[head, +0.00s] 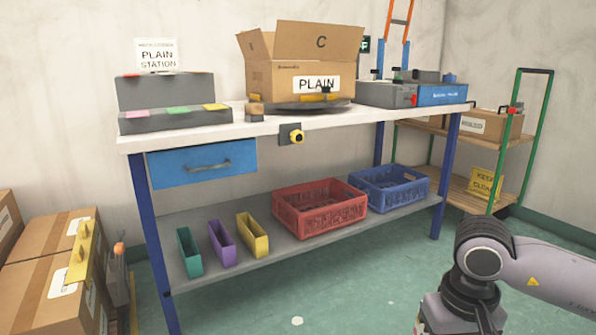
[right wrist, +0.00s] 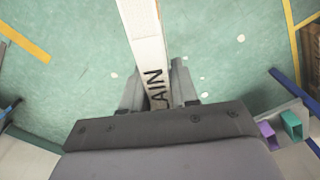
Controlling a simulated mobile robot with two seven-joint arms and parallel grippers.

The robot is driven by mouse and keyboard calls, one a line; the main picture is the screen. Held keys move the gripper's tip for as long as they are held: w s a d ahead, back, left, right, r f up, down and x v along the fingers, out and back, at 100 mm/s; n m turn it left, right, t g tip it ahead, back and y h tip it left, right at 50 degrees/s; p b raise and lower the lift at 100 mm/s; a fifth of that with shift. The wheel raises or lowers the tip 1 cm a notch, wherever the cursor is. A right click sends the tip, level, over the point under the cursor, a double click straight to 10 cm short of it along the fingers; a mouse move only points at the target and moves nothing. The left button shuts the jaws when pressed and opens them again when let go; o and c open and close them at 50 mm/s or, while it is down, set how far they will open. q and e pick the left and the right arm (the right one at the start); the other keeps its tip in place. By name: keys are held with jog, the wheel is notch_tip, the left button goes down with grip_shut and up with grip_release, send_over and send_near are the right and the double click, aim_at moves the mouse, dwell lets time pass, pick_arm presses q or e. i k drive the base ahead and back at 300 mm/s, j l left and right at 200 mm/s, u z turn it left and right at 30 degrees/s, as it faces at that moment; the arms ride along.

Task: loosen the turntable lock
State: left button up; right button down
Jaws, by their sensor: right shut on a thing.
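A dark round turntable (head: 322,108) sits on the white bench top, with an open cardboard box (head: 284,78) labelled PLAIN standing on it. A yellow and black piece (head: 316,97) is by the box's lower front. In the right wrist view my right gripper (right wrist: 156,88) is shut on a white strip (right wrist: 142,35) with letters ending in AIN, held over the green floor. My left gripper is not in view.
The white bench (head: 220,129) carries a grey block with coloured tabs (head: 165,100) at left and a blue and grey unit (head: 440,94) at right. A blue drawer (head: 195,163) hangs below. Floor in front is clear.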

aim_at(297, 137)
jog(key=i+l, duration=1.55)
jog(key=l+z, duration=0.05)
jog(key=l, duration=0.05)
